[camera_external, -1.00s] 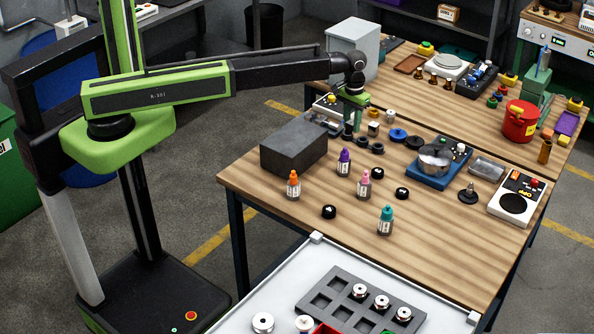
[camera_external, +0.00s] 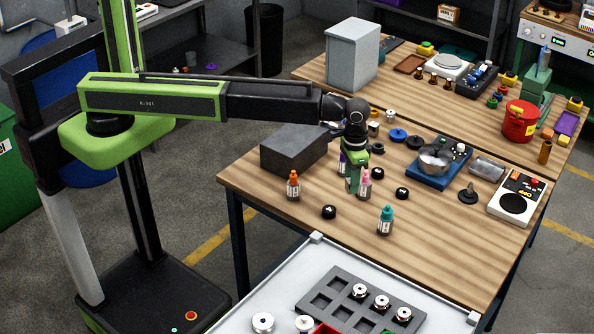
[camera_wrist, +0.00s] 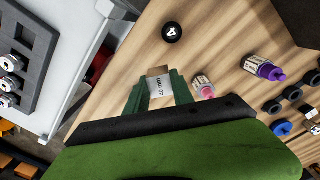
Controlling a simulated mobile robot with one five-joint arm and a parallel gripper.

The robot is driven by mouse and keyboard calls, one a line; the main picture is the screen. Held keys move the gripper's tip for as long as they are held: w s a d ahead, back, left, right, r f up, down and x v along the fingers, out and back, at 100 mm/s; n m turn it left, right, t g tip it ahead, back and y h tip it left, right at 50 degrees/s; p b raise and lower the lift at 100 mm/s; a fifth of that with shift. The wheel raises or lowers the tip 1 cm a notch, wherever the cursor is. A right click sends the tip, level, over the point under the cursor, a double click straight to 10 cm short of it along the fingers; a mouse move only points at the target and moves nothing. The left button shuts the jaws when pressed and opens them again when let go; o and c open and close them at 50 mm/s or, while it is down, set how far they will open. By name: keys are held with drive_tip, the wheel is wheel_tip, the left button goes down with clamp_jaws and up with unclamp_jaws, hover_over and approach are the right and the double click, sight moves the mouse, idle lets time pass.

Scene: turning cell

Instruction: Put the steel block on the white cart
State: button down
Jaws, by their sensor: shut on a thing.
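My gripper (camera_external: 353,187) hangs over the wooden table in the external view, near the pink-capped bottle. In the wrist view its green fingers (camera_wrist: 160,92) are shut on a small block with a white printed label, which I take as the steel block (camera_wrist: 159,83). I cannot make out the block in the external view. The white cart (camera_external: 262,296) stands at the front, below the table's near edge. It also shows at the left of the wrist view (camera_wrist: 92,25).
On the table stand a large dark grey block (camera_external: 290,152), orange-capped (camera_external: 293,187), pink-capped (camera_external: 365,185) and teal-capped (camera_external: 386,221) bottles, and several black caps.

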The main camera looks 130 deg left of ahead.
drive_tip(key=w+d+m, duration=0.3)
drive_tip(key=d+m, duration=0.2)
drive_tip(key=d, duration=2.2)
drive_tip(key=s+d+r+m+p, duration=0.1)
drive_tip(key=s+d+m, duration=0.2)
drive_tip(key=d, duration=0.9)
drive_tip(key=s+d+r+m, duration=0.1)
drive_tip(key=s+d+m, duration=0.15)
drive_tip(key=d, duration=0.85)
drive_tip(key=b, duration=0.7)
hover_over(277, 304)
wheel_tip(277, 304, down, 8)
drive_tip(key=shift+s+d+r, duration=0.1)
drive_tip(key=shift+r, duration=0.1)
wheel_tip(277, 304, down, 4)
drive_tip(key=b, duration=0.4)
drive_tip(key=shift+f, duration=0.15)
drive_tip(key=shift+r, duration=0.25)
drive_tip(key=shift+f, duration=0.25)
drive_tip(key=c, duration=1.1)
unclamp_jaws()
drive_tip(key=shift+r, duration=0.1)
